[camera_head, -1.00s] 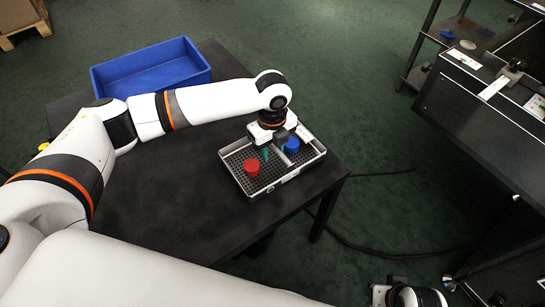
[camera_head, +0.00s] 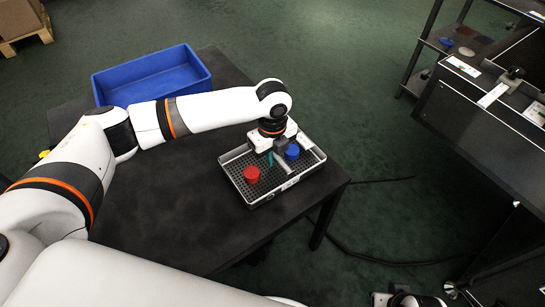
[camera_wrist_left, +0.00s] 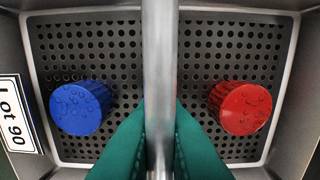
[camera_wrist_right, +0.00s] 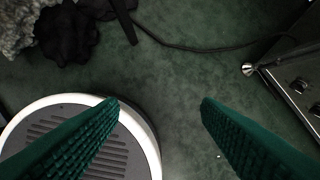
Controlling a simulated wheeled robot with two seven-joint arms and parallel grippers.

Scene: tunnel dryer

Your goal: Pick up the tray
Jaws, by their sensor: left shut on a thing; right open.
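The tray (camera_head: 232,160) is a grey metal tray with a perforated floor, lying on the black table near its right corner. A red knobbed piece (camera_head: 251,174) and a blue one (camera_head: 292,151) stand in it. My left gripper (camera_head: 272,158) reaches down over the tray's middle. In the left wrist view its green fingers (camera_wrist_left: 160,135) are shut on the tray's central bar (camera_wrist_left: 158,60), with the blue piece (camera_wrist_left: 80,107) on the left and the red piece (camera_wrist_left: 240,107) on the right. My right gripper (camera_wrist_right: 160,103) is open and empty over the floor.
A blue bin (camera_head: 150,76) stands at the table's far side. The front of the table (camera_head: 160,215) is clear. A dark machine (camera_head: 480,110) and a shelf rack (camera_head: 435,45) stand at right. A cable (camera_head: 380,258) lies on the green floor.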

